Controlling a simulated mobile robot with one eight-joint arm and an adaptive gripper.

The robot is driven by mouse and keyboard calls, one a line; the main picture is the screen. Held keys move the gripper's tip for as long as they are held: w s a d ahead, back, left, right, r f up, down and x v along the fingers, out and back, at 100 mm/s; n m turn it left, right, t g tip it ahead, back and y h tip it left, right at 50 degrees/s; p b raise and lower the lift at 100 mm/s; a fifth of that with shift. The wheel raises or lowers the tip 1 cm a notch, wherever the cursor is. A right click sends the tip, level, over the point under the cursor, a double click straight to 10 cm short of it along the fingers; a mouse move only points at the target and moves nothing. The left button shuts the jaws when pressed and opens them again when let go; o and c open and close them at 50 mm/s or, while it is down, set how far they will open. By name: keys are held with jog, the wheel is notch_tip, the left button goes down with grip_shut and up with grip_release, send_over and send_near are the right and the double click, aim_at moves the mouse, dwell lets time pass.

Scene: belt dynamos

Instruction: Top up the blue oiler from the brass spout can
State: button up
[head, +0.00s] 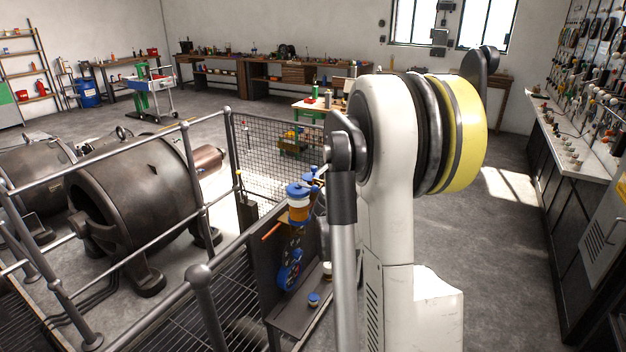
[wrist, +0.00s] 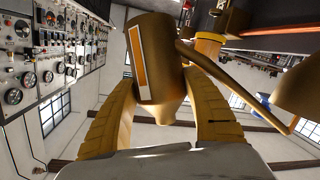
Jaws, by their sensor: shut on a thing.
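The brass spout can (wrist: 153,62) is between the yellow fingers of my gripper (wrist: 160,82) in the wrist view, which looks upside down. My gripper is shut on the can's body. The can has a pale window strip, and its thin spout (wrist: 240,92) runs off to the right. The blue oiler (head: 298,212) has a blue cap, a white band and an amber bowl, and stands on top of the dark stand in the head view. My arm hides the gripper and can there. I cannot tell whether the spout tip touches the oiler.
A metal railing (head: 200,290) and mesh fence (head: 280,150) stand beside the dark stand (head: 262,262). A small blue-capped jar (head: 314,300) sits on its lower ledge. Large dynamos (head: 135,200) lie left. A control bench (head: 572,150) lines the right, with open floor before it.

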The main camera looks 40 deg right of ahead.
jog(key=shift+r, duration=0.2)
jog(key=shift+r+n, duration=0.3)
jog(key=shift+r+h, duration=0.1)
jog(key=shift+h, duration=0.2)
dwell(1.4)
jog(key=shift+r+n+b, duration=0.3)
jog(key=shift+r, duration=0.05)
jog(key=shift+r, duration=0.1)
dwell(1.5)
